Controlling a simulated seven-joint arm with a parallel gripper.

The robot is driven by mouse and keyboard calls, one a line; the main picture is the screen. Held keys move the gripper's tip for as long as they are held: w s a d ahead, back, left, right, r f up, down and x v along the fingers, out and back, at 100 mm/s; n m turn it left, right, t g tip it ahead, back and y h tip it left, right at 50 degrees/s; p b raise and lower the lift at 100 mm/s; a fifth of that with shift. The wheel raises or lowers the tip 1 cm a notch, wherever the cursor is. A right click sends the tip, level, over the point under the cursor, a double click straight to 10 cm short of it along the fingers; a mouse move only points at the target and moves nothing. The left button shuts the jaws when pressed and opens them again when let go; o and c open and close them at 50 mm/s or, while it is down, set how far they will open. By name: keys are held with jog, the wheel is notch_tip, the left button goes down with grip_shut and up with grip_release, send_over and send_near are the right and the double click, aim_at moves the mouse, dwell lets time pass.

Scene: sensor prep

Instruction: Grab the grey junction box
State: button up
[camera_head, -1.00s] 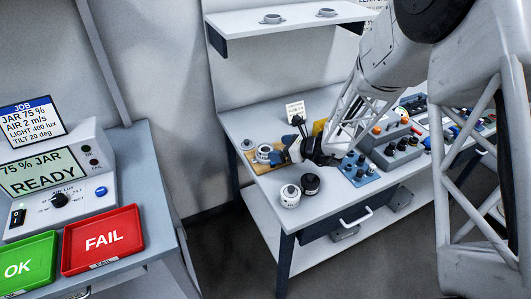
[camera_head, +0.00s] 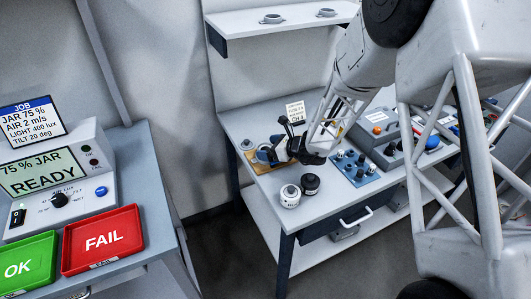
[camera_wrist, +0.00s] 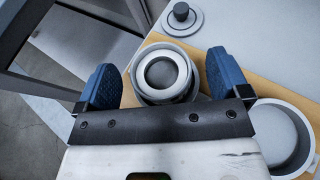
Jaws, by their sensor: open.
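My gripper (camera_head: 273,150) is over the wooden board (camera_head: 262,168) on the bench. In the wrist view its two blue fingers (camera_wrist: 162,80) are apart, one on each side of a round, light grey ringed part (camera_wrist: 162,72) with a dark hollow centre. Whether they touch it I cannot tell. A wider round, grey, open-topped housing (camera_wrist: 304,128) is at the lower right, partly hidden by my gripper. I cannot tell for certain which of these round grey parts is the junction box. In the head view my gripper hides most of this spot.
A flat grey disc with a dark knob (camera_wrist: 181,14) lies near the ringed part. A white jar (camera_head: 290,197) and a black jar (camera_head: 310,185) stand on the bench front. A blue control panel (camera_head: 357,169) and a grey control box (camera_head: 378,132) are to the right.

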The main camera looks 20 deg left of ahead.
dwell(0.4)
jog(key=c, duration=1)
jog(key=shift+r, duration=0.1)
jog(key=shift+r, duration=4.9)
jog(key=shift+c, duration=0.2)
